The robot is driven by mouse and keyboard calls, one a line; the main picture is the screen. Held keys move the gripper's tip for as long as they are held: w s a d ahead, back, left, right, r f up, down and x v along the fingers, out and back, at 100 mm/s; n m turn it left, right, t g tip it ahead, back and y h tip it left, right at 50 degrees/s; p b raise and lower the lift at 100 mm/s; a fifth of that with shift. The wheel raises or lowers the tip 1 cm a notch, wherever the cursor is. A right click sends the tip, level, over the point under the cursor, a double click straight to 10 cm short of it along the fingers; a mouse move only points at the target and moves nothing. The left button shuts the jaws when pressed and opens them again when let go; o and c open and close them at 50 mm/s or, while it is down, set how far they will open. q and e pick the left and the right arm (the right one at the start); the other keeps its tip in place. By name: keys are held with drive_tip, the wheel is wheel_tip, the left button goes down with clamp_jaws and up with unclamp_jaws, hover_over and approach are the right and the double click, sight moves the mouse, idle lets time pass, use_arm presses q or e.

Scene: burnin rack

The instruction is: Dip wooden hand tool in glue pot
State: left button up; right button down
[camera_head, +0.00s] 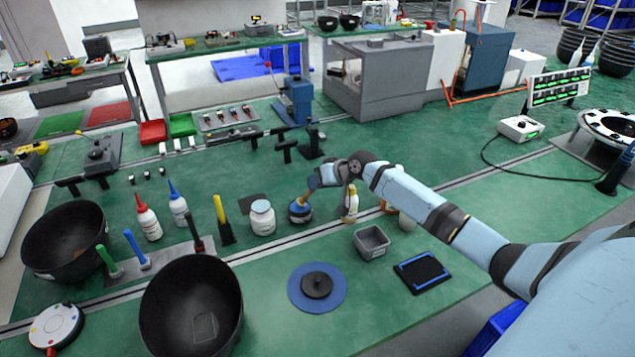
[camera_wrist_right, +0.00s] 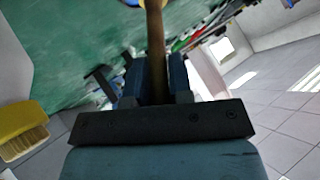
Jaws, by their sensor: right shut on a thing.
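My right gripper (camera_head: 314,182) reaches in from the right in the head view and is shut on a wooden hand tool (camera_head: 305,198). In the right wrist view the tool's brown shaft (camera_wrist_right: 155,50) stands between the two fingers. The tool slants down to a small dark blue pot (camera_head: 300,214), which looks like the glue pot. Its lower end meets the pot's top; I cannot tell how deep it sits inside. My left gripper is not in view.
A yellow brush (camera_wrist_right: 20,131) shows in the wrist view.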

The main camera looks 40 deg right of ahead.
wheel_tip(320, 180, up, 7)
drive_tip(key=p, duration=0.6)
drive_tip(key=shift+p, duration=0.3)
idle(0.5)
